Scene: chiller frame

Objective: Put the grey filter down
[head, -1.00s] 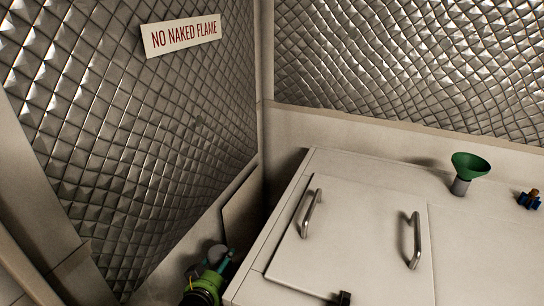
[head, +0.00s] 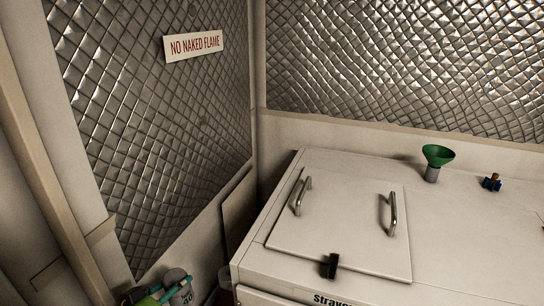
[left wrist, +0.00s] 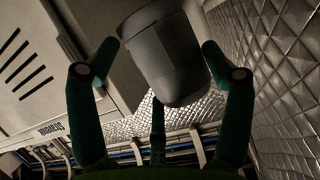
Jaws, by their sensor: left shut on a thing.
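The grey filter (head: 177,279) shows at the bottom left of the head view, beside the white chest's left end and partly cut off below. In the left wrist view the filter (left wrist: 168,55) is a dark grey cylinder with a rounded end, tilted between the dark green fingers. My left gripper (head: 160,293) is shut on it; its fingers (left wrist: 160,62) lie on both sides, with another below. The filter hangs in the air, and I cannot tell how far above any surface. My right gripper is in neither view.
The white chest (head: 290,232) has a lid with two metal handles (head: 393,213) and a black latch (head: 330,266). A quilted metal wall (head: 150,130) rises at left.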

